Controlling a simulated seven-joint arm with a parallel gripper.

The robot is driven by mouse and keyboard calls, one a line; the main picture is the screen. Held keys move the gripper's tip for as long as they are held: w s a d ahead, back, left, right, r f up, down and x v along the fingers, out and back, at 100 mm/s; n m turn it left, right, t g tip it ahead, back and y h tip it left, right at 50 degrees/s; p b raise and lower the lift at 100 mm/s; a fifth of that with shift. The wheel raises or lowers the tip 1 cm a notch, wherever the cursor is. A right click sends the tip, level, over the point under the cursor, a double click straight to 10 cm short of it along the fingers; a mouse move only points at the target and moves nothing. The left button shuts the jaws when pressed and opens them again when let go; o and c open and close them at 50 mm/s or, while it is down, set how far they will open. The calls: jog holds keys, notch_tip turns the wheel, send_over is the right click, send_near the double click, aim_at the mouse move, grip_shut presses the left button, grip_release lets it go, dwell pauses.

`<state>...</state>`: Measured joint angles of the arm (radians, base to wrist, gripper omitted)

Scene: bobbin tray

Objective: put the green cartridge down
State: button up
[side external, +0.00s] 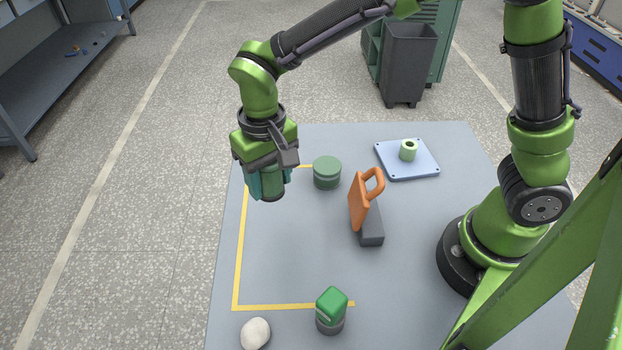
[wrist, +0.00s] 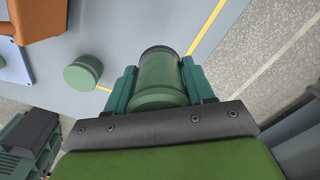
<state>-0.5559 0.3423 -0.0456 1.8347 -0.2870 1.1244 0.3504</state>
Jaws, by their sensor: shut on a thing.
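The green cartridge (side external: 272,187) is a dark green cylinder with a darker end. My gripper (side external: 267,184) is shut on it, with teal fingers on both sides. It hangs roughly upright near the table's far left corner. I see no contact with the table, but its exact height is hard to tell. In the wrist view the cartridge (wrist: 161,80) lies between both fingers, its dark end pointing away from the palm.
A green round canister (side external: 327,173) stands close right of my gripper. An orange handle on a grey base (side external: 371,235) and a blue plate with a pale green ring (side external: 421,172) are further right. A green-topped piece (side external: 331,305) and white lump (side external: 255,333) are in front. The yellow-taped area's middle is clear.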

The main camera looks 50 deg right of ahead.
jog(key=d+m, duration=0.2)
jog(key=d, duration=0.3)
jog(key=d+f+m, duration=0.1)
jog(key=d+m, duration=0.1)
jog(key=d, duration=0.2)
jog(key=d+m, duration=0.2)
jog(key=d, duration=0.3)
jog(key=shift+s+d+f, duration=0.25)
jog(key=shift+s+d, duration=0.05)
jog(key=s+d+f+m, duration=0.1)
jog(key=s+d+m, duration=0.1)
jog(key=d, duration=0.1)
jog(key=s+d+f+m, duration=0.1)
jog(key=s+d+m, duration=0.2)
jog(key=s+d+f+m, duration=0.1)
jog(key=s+d+m, duration=0.1)
jog(key=d, duration=0.1)
jog(key=shift+s+d+f+m, duration=0.15)
jog(key=shift+d+f+m, duration=0.1)
jog(key=shift+d+m, duration=0.05)
jog(key=shift+s+f+m, duration=0.15)
jog(key=shift+f+m, duration=0.05)
jog(key=shift+m, duration=0.1)
jog(key=w, duration=0.5)
jog(key=w+d+f, duration=0.1)
jog(key=w, duration=0.4)
jog(key=w+d, duration=0.1)
jog(key=w, duration=0.5)
jog(key=shift+d+f, duration=0.2)
jog(key=shift+f, duration=1.8)
